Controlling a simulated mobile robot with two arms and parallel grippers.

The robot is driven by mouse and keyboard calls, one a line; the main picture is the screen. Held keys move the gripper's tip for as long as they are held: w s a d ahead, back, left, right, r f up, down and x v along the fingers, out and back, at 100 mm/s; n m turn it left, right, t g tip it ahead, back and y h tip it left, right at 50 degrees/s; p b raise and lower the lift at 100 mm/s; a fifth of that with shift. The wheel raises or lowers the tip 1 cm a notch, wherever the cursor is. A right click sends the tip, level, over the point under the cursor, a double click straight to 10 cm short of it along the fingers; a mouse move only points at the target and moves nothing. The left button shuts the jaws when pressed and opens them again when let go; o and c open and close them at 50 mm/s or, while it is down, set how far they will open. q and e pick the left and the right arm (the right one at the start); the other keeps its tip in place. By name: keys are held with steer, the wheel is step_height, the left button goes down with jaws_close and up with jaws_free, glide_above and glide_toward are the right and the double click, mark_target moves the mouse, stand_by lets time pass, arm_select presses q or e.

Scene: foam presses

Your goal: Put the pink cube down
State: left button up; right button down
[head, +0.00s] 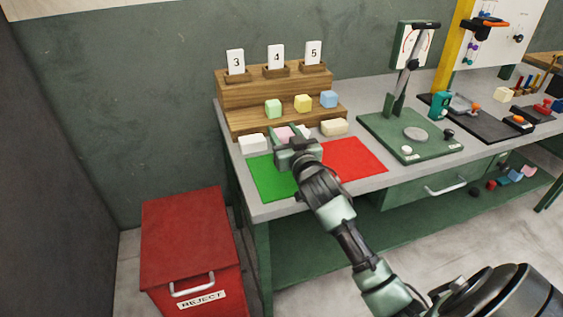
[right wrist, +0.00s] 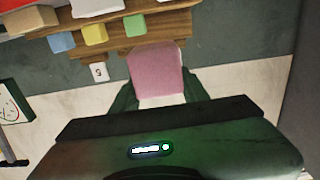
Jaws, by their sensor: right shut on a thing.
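The pink cube (head: 284,133) is between the fingers of my right gripper (head: 290,143) in the head view, partly hidden by them. In the right wrist view the pink cube (right wrist: 156,72) fills the space between the two green fingers (right wrist: 157,92). The right gripper is shut on it. It is near the back edge of the green mat (head: 268,178) and red mat (head: 354,159), in front of the wooden stepped stand (head: 240,122). I cannot tell whether the cube touches anything below. My left gripper is not in view.
Green (head: 273,108), yellow (head: 303,103) and blue (head: 328,99) cubes sit on the stand below cards 3, 4 and 5. A white block (head: 252,143) and cream block (head: 334,127) flank the gripper. A green press (head: 414,134) stands right. Both mats look bare where visible.

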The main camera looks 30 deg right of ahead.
step_height(320, 180, down, 9)
steer(key=shift+f+b, duration=0.1)
steer(key=shift+b, duration=0.25)
steer(key=shift+f, duration=0.1)
steer(key=c, duration=0.7)
jaws_free()
steer(key=shift+c, duration=0.2)
steer(key=shift+r, duration=0.25)
steer(key=shift+s+a+f, duration=0.15)
steer(key=shift+s, duration=0.15)
steer(key=v, duration=1.1)
steer(key=shift+s+a+b, duration=0.1)
steer(key=shift+s+b, duration=0.1)
steer(key=shift+b, duration=0.15)
